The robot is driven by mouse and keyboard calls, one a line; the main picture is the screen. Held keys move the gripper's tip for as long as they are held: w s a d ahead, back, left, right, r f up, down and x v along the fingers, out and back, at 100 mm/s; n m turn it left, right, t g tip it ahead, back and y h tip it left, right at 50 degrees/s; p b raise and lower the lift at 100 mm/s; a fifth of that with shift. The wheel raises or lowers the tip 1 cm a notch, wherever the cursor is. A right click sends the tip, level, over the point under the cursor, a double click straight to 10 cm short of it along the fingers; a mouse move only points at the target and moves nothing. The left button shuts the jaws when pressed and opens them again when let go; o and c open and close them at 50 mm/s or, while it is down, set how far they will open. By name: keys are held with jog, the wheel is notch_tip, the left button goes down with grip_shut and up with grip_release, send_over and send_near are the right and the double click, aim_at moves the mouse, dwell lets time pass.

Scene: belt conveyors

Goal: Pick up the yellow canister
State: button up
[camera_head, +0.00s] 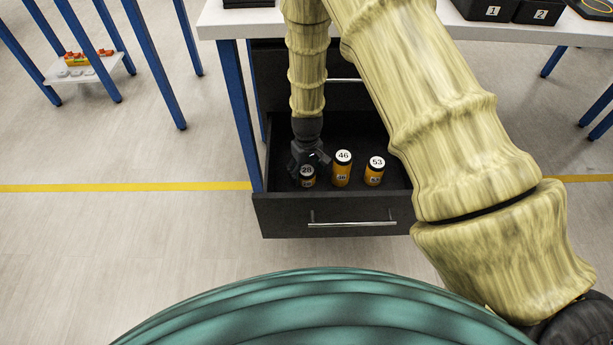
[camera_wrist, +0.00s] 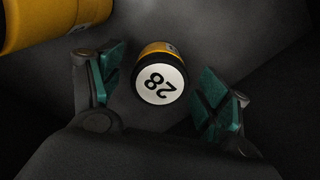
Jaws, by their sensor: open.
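Three yellow-orange canisters with black caps and white number labels stand upright in an open dark drawer. Canister 28 (camera_head: 307,175) is on the left, canister 46 (camera_head: 342,168) in the middle and canister 53 (camera_head: 375,171) on the right. My gripper (camera_head: 310,166) reaches down into the drawer at canister 28 and partly covers it. In the wrist view my gripper (camera_wrist: 165,92) is open, with canister 28 (camera_wrist: 158,80) between its two green-padded fingers and gaps on both sides. Part of another yellow canister (camera_wrist: 55,22) shows at the upper left.
The drawer (camera_head: 285,215) has a front wall and a metal handle (camera_head: 352,223). A white tabletop (camera_head: 235,20) is above it, with a blue leg (camera_head: 238,110) at its left. Black numbered bins (camera_head: 495,8) stand on the table.

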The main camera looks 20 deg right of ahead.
notch_tip(320, 180, down, 2)
jog(key=shift+f, duration=0.1)
jog(key=shift+c, duration=0.2)
jog(key=c, duration=1.1)
jog(key=shift+c, duration=0.2)
jog(key=shift+r, duration=0.2)
